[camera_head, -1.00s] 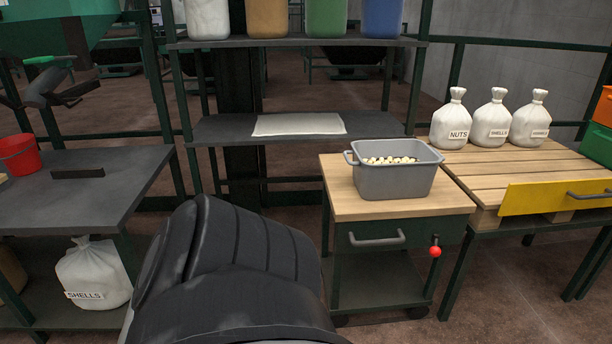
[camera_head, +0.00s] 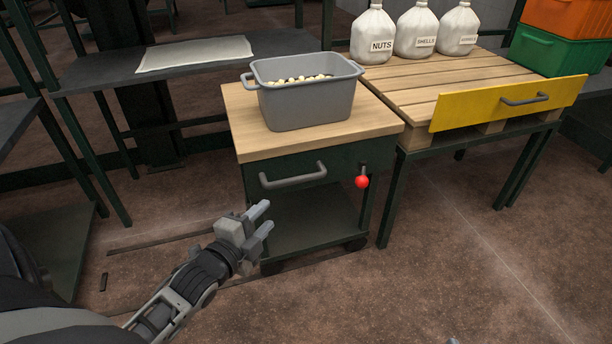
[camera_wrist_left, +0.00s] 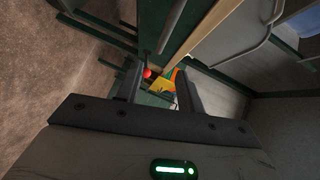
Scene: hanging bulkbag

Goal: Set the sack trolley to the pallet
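The sack trolley (camera_head: 318,238) is a dark green wheeled cart with a wooden top, a grey front handle (camera_head: 293,175) and a red-knobbed lever (camera_head: 362,182). It stands left of the pallet (camera_head: 425,82), which lies on a green-legged table. Their edges look close; whether they touch I cannot tell. My left gripper (camera_head: 266,218) is open and empty, low in front of the trolley and below its handle. In the left wrist view its fingers (camera_wrist_left: 160,88) are apart, with the red knob (camera_wrist_left: 147,73) beyond them. Only a small grey tip, possibly my right gripper (camera_head: 453,341), shows at the bottom edge.
A grey tub (camera_head: 308,105) of pale pieces stands on the trolley. Several white sacks (camera_head: 416,32) stand on the pallet, with a yellow board (camera_head: 508,102) at its front. Orange and green crates (camera_head: 560,50) are at right. Dark strips (camera_head: 165,238) lie on the floor. The front right floor is clear.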

